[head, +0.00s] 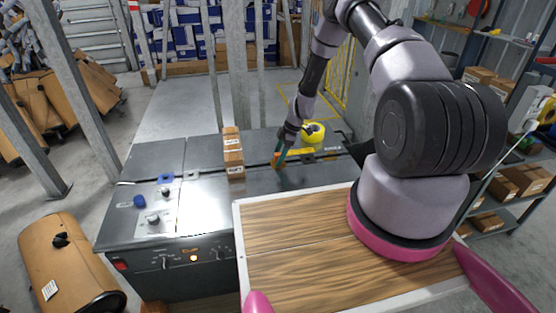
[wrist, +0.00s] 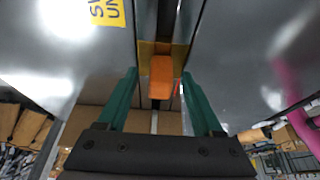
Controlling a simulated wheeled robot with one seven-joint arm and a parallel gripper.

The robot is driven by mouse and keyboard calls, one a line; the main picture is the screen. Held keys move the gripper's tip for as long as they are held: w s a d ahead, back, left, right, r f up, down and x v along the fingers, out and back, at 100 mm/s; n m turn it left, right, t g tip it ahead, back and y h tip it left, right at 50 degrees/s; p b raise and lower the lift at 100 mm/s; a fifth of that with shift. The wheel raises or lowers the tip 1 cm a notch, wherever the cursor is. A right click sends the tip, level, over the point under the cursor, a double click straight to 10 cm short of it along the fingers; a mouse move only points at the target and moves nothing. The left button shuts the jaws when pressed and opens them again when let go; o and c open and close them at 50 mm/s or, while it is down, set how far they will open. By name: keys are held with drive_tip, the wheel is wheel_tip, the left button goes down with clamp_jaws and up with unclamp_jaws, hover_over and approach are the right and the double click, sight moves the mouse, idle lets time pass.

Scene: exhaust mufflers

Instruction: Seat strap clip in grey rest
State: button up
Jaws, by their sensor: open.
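An orange piece, which looks like the strap clip (head: 275,159), is at the table's slot near the far side. In the wrist view the orange clip (wrist: 161,77) lies ahead, between the two teal fingers, with a yellow-brown piece around its upper end. My gripper (head: 281,156) is open and points down at the clip; a gap shows between the clip and each finger in the wrist view (wrist: 160,95). A small light grey square piece (head: 193,175), possibly the grey rest, sits on the table left of the cartons.
A stack of small brown cartons (head: 233,155) stands between the grey piece and my gripper. The grey table top (head: 205,205) is bare in front.

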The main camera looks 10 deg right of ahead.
sight(278, 154)
drive_tip(key=shift+f, duration=0.25)
drive_tip(key=shift+a, duration=0.1)
drive_tip(key=shift+c, duration=0.3)
clamp_jaws()
wheel_tip(278, 154, up, 10)
drive_tip(key=shift+r, duration=0.1)
idle(0.4)
